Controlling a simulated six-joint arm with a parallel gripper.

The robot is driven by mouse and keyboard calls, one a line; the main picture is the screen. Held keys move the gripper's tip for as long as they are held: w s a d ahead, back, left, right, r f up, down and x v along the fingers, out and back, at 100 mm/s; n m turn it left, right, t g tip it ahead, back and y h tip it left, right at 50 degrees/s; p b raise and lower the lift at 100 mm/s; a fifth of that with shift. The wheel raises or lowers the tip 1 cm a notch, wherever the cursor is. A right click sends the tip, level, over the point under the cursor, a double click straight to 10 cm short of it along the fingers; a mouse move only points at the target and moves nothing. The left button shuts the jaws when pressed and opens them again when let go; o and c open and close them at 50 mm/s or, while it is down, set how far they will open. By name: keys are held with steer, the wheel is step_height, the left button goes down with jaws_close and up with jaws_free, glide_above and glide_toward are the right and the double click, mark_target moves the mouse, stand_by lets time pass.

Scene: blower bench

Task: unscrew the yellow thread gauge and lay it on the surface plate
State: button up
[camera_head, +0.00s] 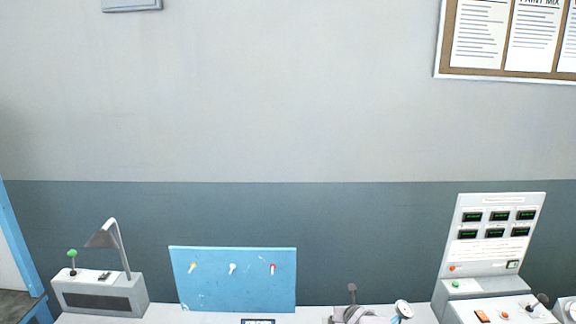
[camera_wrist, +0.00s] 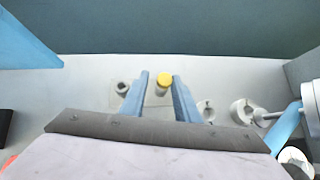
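The yellow thread gauge (camera_wrist: 163,79) shows in the wrist view as a round yellow cap on a pale body standing at the bench. My gripper (camera_wrist: 160,78) has two blue fingers, apart, one on each side of the yellow cap in the picture. The fingers look clear of the cap, with a gap on both sides; I cannot tell whether its height matches the fingertips. The lower part of the gauge and its thread are hard to make out. I cannot pick out the surface plate in either view.
A small grey round fitting (camera_wrist: 122,87) stands left of the gauge. Pale round fittings (camera_wrist: 243,111) stand to the right. In the head view a blue board (camera_head: 232,285) with three coloured pegs stands on the bench, a lamp box (camera_head: 98,296) left and a display console (camera_head: 492,235) right.

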steer(key=shift+a+m+h+b, duration=0.2)
steer(key=shift+m+h+b, duration=0.1)
steer(key=shift+m+b, duration=0.1)
steer(key=shift+w+f+m+h+b, duration=0.15)
steer(key=shift+m+h+b, duration=0.15)
steer(key=shift+m+b, duration=0.25)
steer(key=shift+d+m+g+h+b, duration=0.1)
steer(key=shift+m+g+h+b, duration=0.2)
steer(key=shift+m+h+b, duration=0.65)
steer(key=shift+b, duration=0.9)
steer(key=shift+d+m+g+b, duration=0.1)
steer(key=shift+m+g+b, duration=0.2)
steer(key=shift+m+b, duration=0.15)
jaws_close()
steer(key=shift+r, duration=0.2)
steer(key=shift+s+r+n+y+p, duration=0.1)
steer(key=shift+s+n+y+p, duration=0.15)
steer(key=shift+n+p, duration=0.45)
